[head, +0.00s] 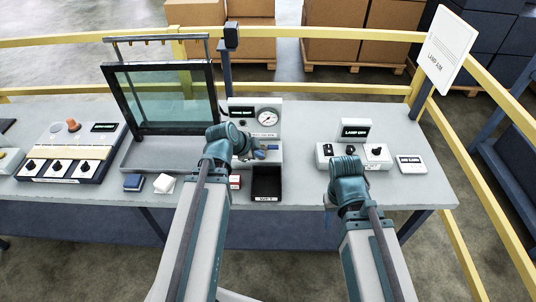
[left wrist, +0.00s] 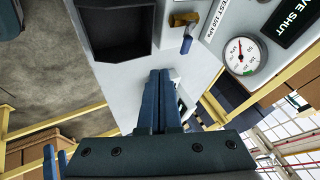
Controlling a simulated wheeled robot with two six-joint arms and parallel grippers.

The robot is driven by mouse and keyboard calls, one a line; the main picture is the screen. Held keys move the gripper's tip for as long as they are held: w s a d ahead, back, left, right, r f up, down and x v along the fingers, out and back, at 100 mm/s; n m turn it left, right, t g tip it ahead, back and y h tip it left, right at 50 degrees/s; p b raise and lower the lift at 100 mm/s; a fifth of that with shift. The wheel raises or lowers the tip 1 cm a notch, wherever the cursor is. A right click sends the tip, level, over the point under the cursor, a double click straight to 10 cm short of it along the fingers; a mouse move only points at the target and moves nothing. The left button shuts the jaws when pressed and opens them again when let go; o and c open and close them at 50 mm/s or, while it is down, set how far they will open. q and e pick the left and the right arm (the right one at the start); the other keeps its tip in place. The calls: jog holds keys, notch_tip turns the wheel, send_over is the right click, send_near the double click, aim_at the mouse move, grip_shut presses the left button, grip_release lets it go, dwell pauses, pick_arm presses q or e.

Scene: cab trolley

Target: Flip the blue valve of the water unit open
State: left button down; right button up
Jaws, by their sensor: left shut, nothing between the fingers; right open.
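The water unit (head: 274,134) is a white box with a round gauge, at the middle of the table. Its small dark display (head: 241,112) reads "VE SHUT" where it shows in the left wrist view (left wrist: 298,22). The blue valve handle (left wrist: 187,44) hangs from a brass fitting (left wrist: 184,19). My left gripper (head: 252,154) is in front of the unit, shut and empty. Its closed fingers (left wrist: 160,74) are below the handle in the left wrist view, apart from it in the picture. My right gripper (head: 331,204) is open before the lamp unit, its fingers mostly hidden.
A black tray (head: 267,196) sits right of my left arm. The framed glass pane (head: 160,98) stands to the left. The lamp unit (head: 345,161) with its knobs is at the right. Yellow rails (head: 300,33) border the table. Bare tabletop (head: 300,130) lies between the two units.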

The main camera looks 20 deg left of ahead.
aim_at(269, 147)
pick_arm(q)
jog(key=shift+f, duration=0.1)
dwell(0.3)
jog(key=w+f+b, duration=0.2)
jog(key=w, duration=0.1)
jog(key=w+d+f+b, duration=0.1)
jog(key=w+f+b, duration=0.4)
jog(key=w+b, duration=0.1)
jog(key=shift+d+f, duration=0.15)
jog(key=shift+f, duration=0.25)
jog(key=shift+w, duration=0.25)
